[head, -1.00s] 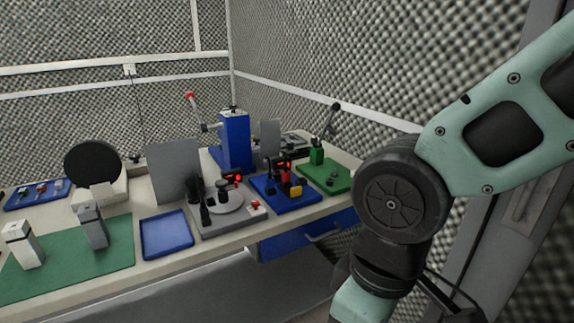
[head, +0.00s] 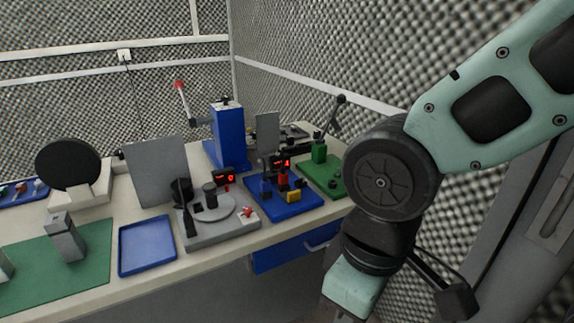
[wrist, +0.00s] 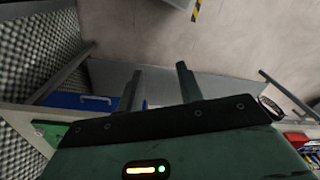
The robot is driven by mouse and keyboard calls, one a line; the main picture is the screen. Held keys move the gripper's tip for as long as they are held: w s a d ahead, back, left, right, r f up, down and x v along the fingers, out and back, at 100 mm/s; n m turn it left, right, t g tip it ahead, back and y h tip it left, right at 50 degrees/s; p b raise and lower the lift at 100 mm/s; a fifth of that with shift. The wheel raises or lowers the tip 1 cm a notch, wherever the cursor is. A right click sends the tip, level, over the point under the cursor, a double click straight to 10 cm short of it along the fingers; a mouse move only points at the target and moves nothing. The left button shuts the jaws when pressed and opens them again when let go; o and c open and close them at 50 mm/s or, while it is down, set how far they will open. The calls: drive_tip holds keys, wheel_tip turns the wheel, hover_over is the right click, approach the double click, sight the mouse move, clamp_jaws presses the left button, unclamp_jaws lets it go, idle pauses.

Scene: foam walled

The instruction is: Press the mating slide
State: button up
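I cannot tell for sure which part is the mating slide; several fixtures stand on the bench in the head view. A blue board (head: 285,207) carries small red, black and yellow parts and a red display. A grey station (head: 216,235) with a round plate is left of it. A green board (head: 334,184) with a lever is right of it. Behind stands a blue press (head: 229,137) with a red-knobbed lever. My gripper (wrist: 160,84) is open and empty in the wrist view, its two fingers apart over the floor. Its fingers do not show in the head view.
A blue tray (head: 147,247) lies empty at the bench front. A green mat (head: 60,272) with grey blocks (head: 65,238) is at the left. A grey upright panel (head: 158,170) stands behind the tray. A blue drawer (head: 285,250) hangs under the bench. Foam walls enclose the back and right.

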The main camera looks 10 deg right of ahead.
drive_tip(key=c, duration=0.4)
drive_tip(key=shift+w+f, duration=0.1)
drive_tip(key=shift+w, duration=0.15)
clamp_jaws()
drive_tip(key=w+d+f+m+t, duration=0.1)
drive_tip(key=w+d+m+t, duration=0.1)
drive_tip(key=w+m, duration=0.5)
drive_tip(key=w+d+f+m+t+y, duration=0.1)
drive_tip(key=w+d+f+m+t, duration=0.1)
drive_tip(key=w+m, duration=0.6)
drive_tip(key=w+d+f+m+t, duration=0.1)
drive_tip(key=w+d+m+t, duration=0.3)
drive_tip(key=w, duration=0.9)
drive_tip(key=m+t, duration=0.1)
drive_tip(key=m, duration=0.2)
drive_tip(key=shift+f+m+y, duration=0.3)
drive_tip(key=shift+f+y, duration=0.05)
drive_tip(key=shift+y, duration=0.05)
